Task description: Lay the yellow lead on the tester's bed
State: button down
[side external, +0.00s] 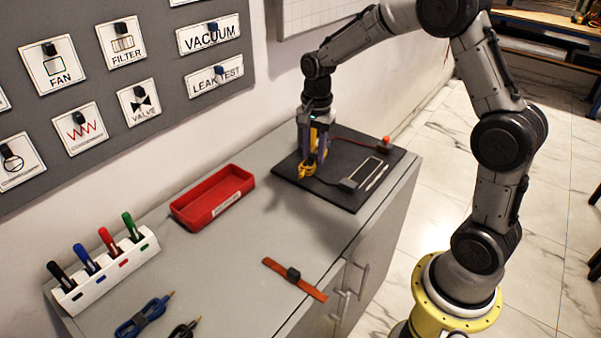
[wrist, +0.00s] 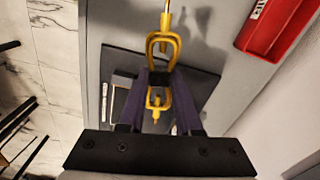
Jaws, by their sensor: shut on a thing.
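My gripper (side external: 314,156) points down over the left part of the tester's black bed (side external: 340,198). It is shut on the yellow lead (side external: 306,171), a looped cord that shows below and between the fingers. In the wrist view my gripper (wrist: 158,82) pinches the yellow lead (wrist: 163,45) at its middle, with one loop and a tip beyond the fingers and another loop on the near side. The bed (wrist: 195,82) lies behind it, partly hidden by the fingers. I cannot tell whether the lead touches the bed.
The tester has a red knob (side external: 386,141) at its back right. A red tray (side external: 213,198) stands to the left. A marker rack (side external: 102,266), a blue lead (side external: 144,315), a black lead (side external: 185,329) and an orange strap (side external: 294,280) are on the counter. The middle counter is clear.

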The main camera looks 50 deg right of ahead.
jog(key=s+d+f, duration=0.1)
jog(key=d, duration=1.1)
jog(key=m, duration=0.2)
send_over(367, 169)
jog(key=shift+f, duration=3.25)
jog(key=shift+f, duration=0.2)
jog(key=shift+f, duration=0.35)
jog(key=shift+f, duration=0.65)
jog(key=shift+f, duration=0.35)
jog(key=shift+f, duration=0.6)
